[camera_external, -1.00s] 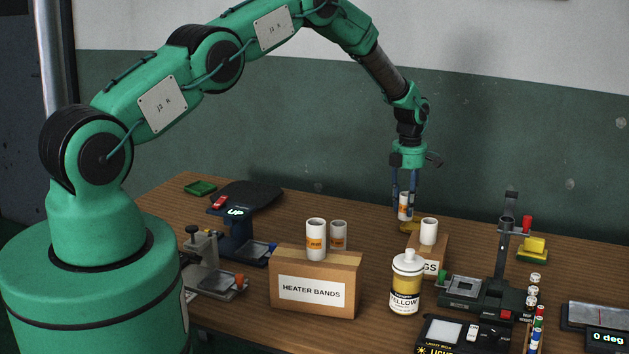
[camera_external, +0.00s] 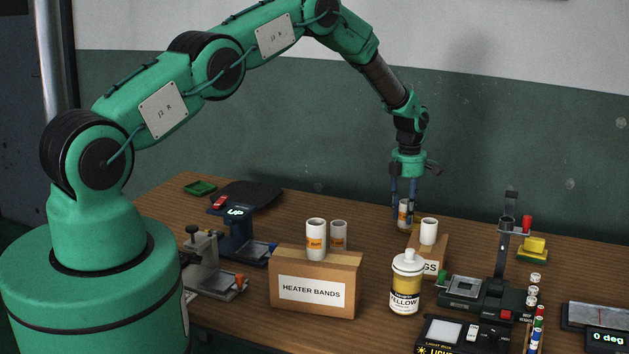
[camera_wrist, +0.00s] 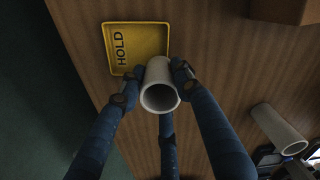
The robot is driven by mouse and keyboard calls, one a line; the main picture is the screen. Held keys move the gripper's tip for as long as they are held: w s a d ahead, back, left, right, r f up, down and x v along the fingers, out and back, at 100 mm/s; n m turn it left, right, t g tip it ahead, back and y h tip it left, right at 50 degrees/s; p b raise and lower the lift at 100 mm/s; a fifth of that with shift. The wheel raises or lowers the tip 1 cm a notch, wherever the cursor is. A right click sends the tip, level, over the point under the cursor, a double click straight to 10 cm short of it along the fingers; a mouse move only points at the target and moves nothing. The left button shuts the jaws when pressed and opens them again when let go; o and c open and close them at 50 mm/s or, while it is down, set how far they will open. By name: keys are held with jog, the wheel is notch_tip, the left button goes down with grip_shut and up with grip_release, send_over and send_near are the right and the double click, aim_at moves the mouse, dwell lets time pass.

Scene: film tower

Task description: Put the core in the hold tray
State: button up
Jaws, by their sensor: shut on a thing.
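My gripper (camera_wrist: 150,80) is shut on a white core (camera_wrist: 160,95), its fingers around the tube's sides. In the external view the core (camera_external: 404,213) is upright with an orange label, below my gripper (camera_external: 404,195) at the back of the table. The yellow hold tray (camera_wrist: 160,30), marked HOLD, lies on the table in the wrist view. The core overlaps its lower right corner there. I cannot tell whether the core touches anything below. In the external view the tray is mostly hidden around the core and box.
Another white core (camera_external: 429,231) stands on a small box (camera_external: 440,250) close in front of my gripper. A yellow jar (camera_external: 406,285) and a black stand (camera_external: 490,295) are nearby.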

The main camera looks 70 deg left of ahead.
jog(key=o, duration=1.2)
jog(key=shift+c, duration=0.2)
jog(key=shift+r, duration=0.1)
jog(key=shift+r+p, duration=0.65)
jog(key=shift+r, duration=0.05)
notch_tip(320, 180, up, 12)
jog(key=shift+f, duration=0.2)
